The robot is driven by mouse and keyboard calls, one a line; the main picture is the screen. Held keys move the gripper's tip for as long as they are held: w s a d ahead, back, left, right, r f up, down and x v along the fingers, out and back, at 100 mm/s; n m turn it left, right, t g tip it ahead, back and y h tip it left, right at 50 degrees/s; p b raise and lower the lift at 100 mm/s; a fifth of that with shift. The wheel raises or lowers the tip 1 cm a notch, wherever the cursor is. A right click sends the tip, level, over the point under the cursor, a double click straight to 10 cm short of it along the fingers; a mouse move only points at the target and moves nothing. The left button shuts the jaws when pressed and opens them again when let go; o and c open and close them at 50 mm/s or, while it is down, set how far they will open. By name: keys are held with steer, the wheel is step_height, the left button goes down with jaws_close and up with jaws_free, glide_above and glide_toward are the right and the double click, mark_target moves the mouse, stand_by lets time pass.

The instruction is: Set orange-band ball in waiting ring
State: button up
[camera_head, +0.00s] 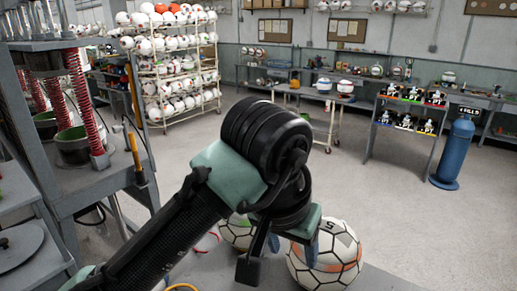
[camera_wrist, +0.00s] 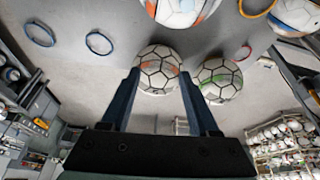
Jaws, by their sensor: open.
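A white ball with black seams and an orange band (camera_head: 325,262) rests on the grey table beneath my gripper. It also shows in the wrist view (camera_wrist: 158,70), between the tips of my open fingers. My gripper (camera_wrist: 160,76) has one blue finger on each side of the ball; whether either touches it I cannot tell. In the head view a finger of my gripper (camera_head: 312,250) overlaps the ball's left part. Several empty rings lie on the table in the wrist view: a blue ring (camera_wrist: 98,42), a darker blue ring (camera_wrist: 40,33) and a red ring (camera_wrist: 243,53). Which one is the waiting ring I cannot tell.
A green-marked ball (camera_wrist: 218,80) sits close beside the orange-band ball. Two more balls (camera_wrist: 183,8) (camera_wrist: 297,15) stand at the top of the wrist view, with a yellow ring (camera_wrist: 257,8) between them. A press frame with red springs (camera_head: 82,95) stands at left in the head view.

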steer(key=w+d+r+m+t+h, duration=0.1)
steer(key=d+r+t+h, duration=0.4)
steer(key=r, duration=0.5)
steer(key=w+d+r+m+t+h, duration=0.1)
steer(key=w+d+r+t+h, duration=0.2)
steer(key=d+r, duration=0.6)
steer(key=s+a+r+n+t, duration=0.2)
steer(key=s+a+r+t, duration=0.4)
steer(key=r+t, duration=0.4)
steer(key=s+a+r+n+t+y, duration=0.2)
steer(key=s+a+n+t+y, duration=0.1)
steer(key=a+y, duration=0.2)
steer(key=s+a+r+n+t+y, duration=0.2)
steer(key=s+a+n+y, duration=0.1)
steer(key=a+y, duration=0.2)
steer(key=a, duration=0.2)
steer(key=shift+s+a+r+t, duration=0.25)
steer(key=shift+s+a+t, duration=0.1)
steer(key=shift+t, duration=0.05)
steer(key=shift+f, duration=0.1)
